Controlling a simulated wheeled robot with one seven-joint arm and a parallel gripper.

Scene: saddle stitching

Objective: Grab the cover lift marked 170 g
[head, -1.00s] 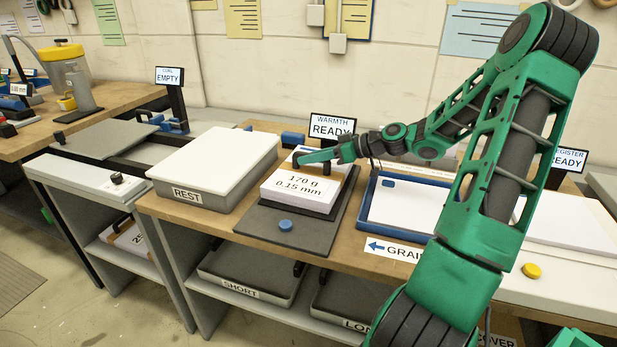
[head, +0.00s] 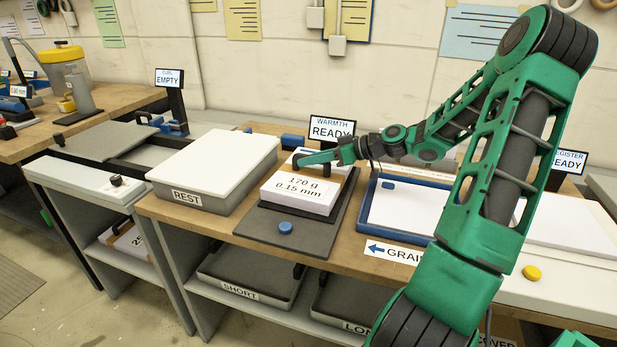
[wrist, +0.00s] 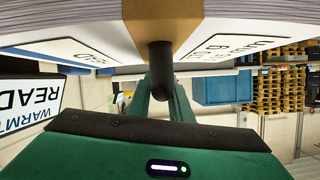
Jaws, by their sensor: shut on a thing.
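The cover lift marked 170 g, 0.15 mm (head: 296,191) is a white stack of sheets on a dark grey plate (head: 258,224) in front of the WARMTH READY sign. My gripper (head: 304,160) is at its back edge and shut on it. In the wrist view the lift (wrist: 95,38) fills the top, with a tan strip (wrist: 162,20) down its middle and a dark rounded bar (wrist: 160,70) below the strip. The fingers are partly hidden by the wrist body, and I cannot tell whether the lift is clear of the plate.
A lidded REST box (head: 215,165) stands to the left. A blue-edged tray (head: 410,212) with white sheets is to the right, behind the GRAIN label (head: 392,252). The WARMTH READY sign (head: 331,131) stands close behind my gripper. A blue knob (head: 285,228) is on the plate's front.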

